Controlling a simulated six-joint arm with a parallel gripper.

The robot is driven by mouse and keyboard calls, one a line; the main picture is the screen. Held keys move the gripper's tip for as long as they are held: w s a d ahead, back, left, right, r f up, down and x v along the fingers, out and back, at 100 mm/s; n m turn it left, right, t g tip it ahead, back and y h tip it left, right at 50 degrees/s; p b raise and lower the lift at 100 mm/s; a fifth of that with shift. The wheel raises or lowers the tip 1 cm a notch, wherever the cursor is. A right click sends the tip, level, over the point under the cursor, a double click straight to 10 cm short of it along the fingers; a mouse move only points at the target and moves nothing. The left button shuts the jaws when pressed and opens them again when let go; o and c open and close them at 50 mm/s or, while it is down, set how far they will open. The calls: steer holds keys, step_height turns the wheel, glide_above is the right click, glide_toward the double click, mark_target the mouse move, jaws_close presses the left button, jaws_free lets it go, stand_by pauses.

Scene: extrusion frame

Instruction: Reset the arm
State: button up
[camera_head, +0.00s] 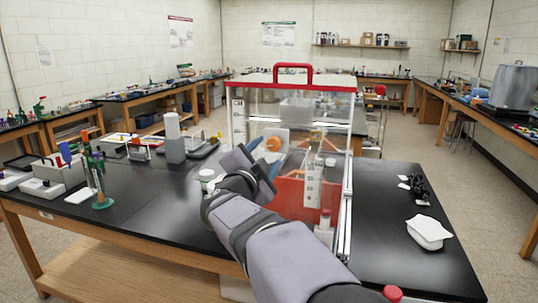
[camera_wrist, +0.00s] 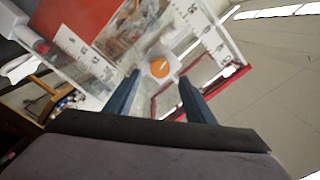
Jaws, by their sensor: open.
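My gripper (camera_wrist: 160,92) is open, with its two blue fingers spread apart and nothing between them in the wrist view. It also shows in the head view (camera_head: 267,168), in front of the left part of the extrusion frame (camera_head: 347,180). The frame is a tall clear-walled box with metal posts, a red top edge and a red handle (camera_head: 294,68). A white piece with an orange disc (camera_wrist: 160,68) shows beyond the fingertips in the wrist view. It also shows in the head view (camera_head: 273,143), partly hidden by my gripper. I cannot tell the exact gap to it.
The black bench (camera_head: 375,255) holds a tube rack (camera_head: 97,180) at left, a grey instrument (camera_head: 174,140), and a white dish (camera_head: 429,232) with dark clamps (camera_head: 418,188) at right. The front left of the bench is clear.

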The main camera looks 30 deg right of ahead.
steer(key=shift+s+a, duration=0.35)
stand_by(0.3)
steer(key=w+a+f+n+t+y, duration=0.1)
steer(key=w+a+f+n+y, duration=0.25)
steer(key=a, duration=0.25)
steer(key=w+a+f+n+t+y, duration=0.1)
steer(key=w+a+f+n+y, duration=0.15)
steer(key=a+y, duration=0.25)
steer(key=s+a+f+n+g+y, duration=0.2)
steer(key=s+a+f+n+y, duration=0.15)
steer(key=f, duration=0.35)
steer(key=s+a+f+n+g+y, duration=0.2)
steer(key=a+f+n, duration=0.1)
steer(key=a+f, duration=0.3)
steer(key=s+a+f+n+g, duration=0.1)
steer(key=s+f+n+g, duration=0.4)
steer(key=s+f, duration=0.75)
steer(key=s+d+f+n+g, duration=0.1)
steer(key=s+f+g, duration=0.2)
steer(key=s, duration=0.5)
steer(key=s+d+f+n+g+h, duration=0.1)
steer(key=s+d+f+g, duration=0.1)
steer(key=s+f, duration=0.3)
steer(key=s, duration=0.3)
steer(key=shift+s+f+g, duration=0.2)
steer(key=shift+s+g, duration=0.05)
steer(key=shift+g, duration=0.15)
